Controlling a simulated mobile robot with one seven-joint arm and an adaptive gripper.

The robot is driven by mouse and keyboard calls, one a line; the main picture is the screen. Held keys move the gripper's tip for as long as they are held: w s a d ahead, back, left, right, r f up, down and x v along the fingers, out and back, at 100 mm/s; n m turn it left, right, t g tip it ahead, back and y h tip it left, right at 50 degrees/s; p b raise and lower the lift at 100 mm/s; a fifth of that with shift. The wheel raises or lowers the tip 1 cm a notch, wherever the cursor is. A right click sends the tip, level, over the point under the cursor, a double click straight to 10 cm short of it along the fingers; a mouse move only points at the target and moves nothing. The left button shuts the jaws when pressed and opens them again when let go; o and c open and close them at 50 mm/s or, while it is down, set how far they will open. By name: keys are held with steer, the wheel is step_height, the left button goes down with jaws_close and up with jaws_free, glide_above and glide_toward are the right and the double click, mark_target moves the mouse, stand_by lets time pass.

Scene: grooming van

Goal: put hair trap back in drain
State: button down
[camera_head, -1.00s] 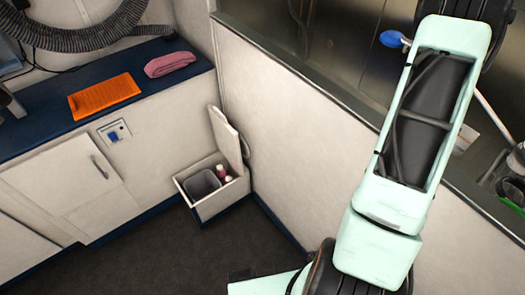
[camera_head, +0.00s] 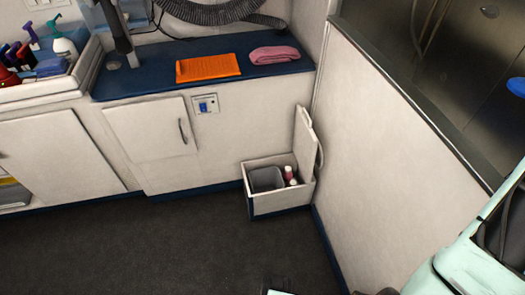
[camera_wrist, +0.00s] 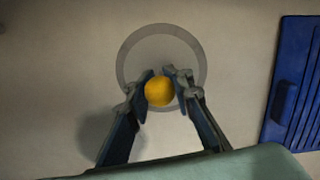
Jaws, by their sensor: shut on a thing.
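In the wrist view my gripper (camera_wrist: 160,78) is shut on a round yellow-orange thing, which I take to be the hair trap (camera_wrist: 159,93) or its knob. The yellow thing appears over the ring's lower middle. I cannot tell whether it touches the drain or is held above it. The head view shows neither the gripper, the hair trap nor the drain.
A blue ribbed mat or panel (camera_wrist: 292,85) lies right of the drain. In the head view, an open bin box (camera_head: 282,203) stands in the corner beside a pale partition (camera_head: 385,150). A blue counter holds an orange cloth (camera_head: 208,68) and a pink towel (camera_head: 275,53). The dark floor is clear.

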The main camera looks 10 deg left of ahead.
steer(key=shift+f, duration=0.15)
steer(key=c, duration=1.6)
jaws_free()
steer(key=r, duration=0.8)
steer(key=d+r, duration=0.1)
steer(key=r, duration=0.3)
steer(key=shift+w, duration=0.4)
